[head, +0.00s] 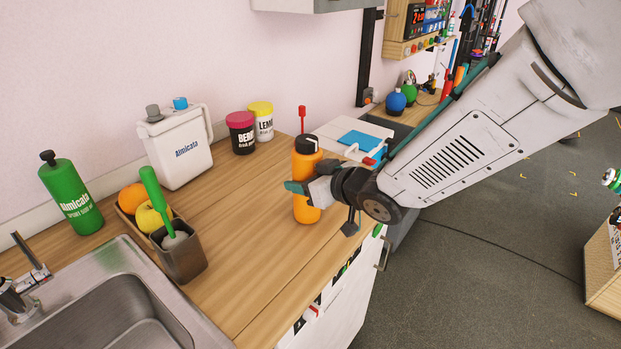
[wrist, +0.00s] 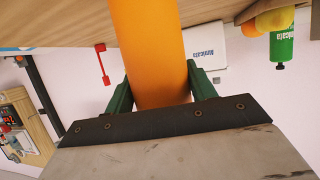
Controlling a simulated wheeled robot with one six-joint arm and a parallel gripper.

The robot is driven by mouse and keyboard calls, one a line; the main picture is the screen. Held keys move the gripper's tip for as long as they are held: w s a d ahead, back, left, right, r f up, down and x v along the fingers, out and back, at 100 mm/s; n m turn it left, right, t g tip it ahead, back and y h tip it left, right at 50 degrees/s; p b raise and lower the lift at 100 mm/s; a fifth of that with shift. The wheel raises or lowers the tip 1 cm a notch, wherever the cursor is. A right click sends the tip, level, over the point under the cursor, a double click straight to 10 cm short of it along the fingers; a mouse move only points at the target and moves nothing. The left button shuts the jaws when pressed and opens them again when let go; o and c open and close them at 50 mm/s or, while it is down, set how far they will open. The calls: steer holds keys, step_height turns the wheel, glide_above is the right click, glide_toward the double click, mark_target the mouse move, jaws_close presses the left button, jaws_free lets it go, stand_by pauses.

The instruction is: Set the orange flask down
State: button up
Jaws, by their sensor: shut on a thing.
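The orange flask (head: 306,163) is upright with a black cap, at the right part of the wooden counter near its front edge. My gripper (head: 296,188) is shut around its middle from the right side. In the wrist view the orange flask (wrist: 150,50) fills the space between the two green fingers (wrist: 158,88). Its lower end is at or just above the counter; I cannot tell whether it touches. Part of its side is hidden behind my gripper in the head view.
The wooden counter (head: 255,215) is clear left of the flask. A white container (head: 178,150), two jars (head: 240,132), a fruit tray (head: 128,212), a grey brush holder (head: 182,255), a green bottle (head: 72,196) and a sink (head: 120,310) lie further left. A red stick-like thing (head: 302,115) stands behind the flask.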

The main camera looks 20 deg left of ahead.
steer(key=o, duration=1.3)
steer(key=shift+d, duration=0.1)
steer(key=shift+o, duration=0.2)
steer(key=shift+w, duration=0.1)
steer(key=v, duration=1.2)
steer(key=shift+r, duration=0.15)
